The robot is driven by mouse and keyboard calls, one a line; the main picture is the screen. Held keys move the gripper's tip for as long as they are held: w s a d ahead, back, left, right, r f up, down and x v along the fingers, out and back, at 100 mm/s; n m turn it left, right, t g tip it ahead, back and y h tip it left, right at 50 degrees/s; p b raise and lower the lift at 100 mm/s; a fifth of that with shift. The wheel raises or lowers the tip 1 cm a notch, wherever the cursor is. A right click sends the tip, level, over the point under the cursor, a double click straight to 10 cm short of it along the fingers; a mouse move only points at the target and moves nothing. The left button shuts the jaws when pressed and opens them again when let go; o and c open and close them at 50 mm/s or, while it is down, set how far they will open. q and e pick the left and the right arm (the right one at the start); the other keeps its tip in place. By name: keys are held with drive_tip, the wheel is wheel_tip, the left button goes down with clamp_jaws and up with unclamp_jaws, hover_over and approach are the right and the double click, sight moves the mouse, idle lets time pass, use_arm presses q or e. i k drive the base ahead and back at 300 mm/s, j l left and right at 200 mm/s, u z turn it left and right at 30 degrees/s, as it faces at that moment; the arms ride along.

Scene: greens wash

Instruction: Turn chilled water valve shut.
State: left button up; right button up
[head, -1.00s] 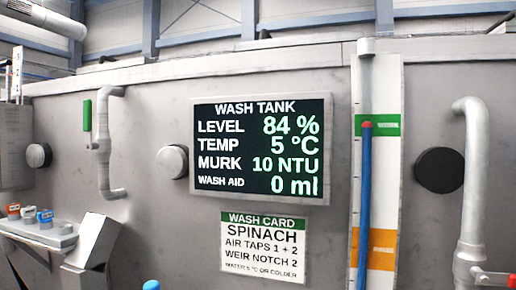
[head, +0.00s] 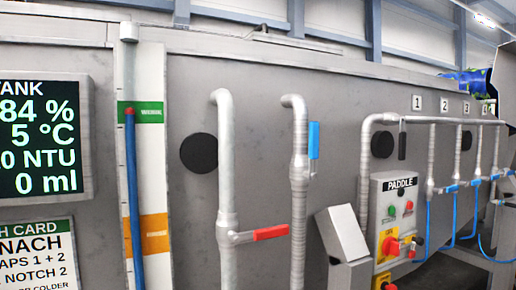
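Two grey pipes come out of the tank wall. The right pipe (head: 299,200) carries a blue lever handle (head: 314,140), which stands upright, along the pipe. The left pipe (head: 225,160) carries a red lever handle (head: 257,234), which lies nearly level, across the pipe. No label on either valve is readable, so I cannot tell from words which one is the chilled water. Neither of my grippers is in view.
The wash tank display (head: 40,140) and a level gauge (head: 130,150) are at left. A slanted grey box (head: 343,233) stands right of the pipes, beside the paddle control panel (head: 397,215). Numbered taps with blue handles (head: 452,189) line the right side.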

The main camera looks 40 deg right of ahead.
sight(314, 126)
drive_tip(key=z, duration=1.7)
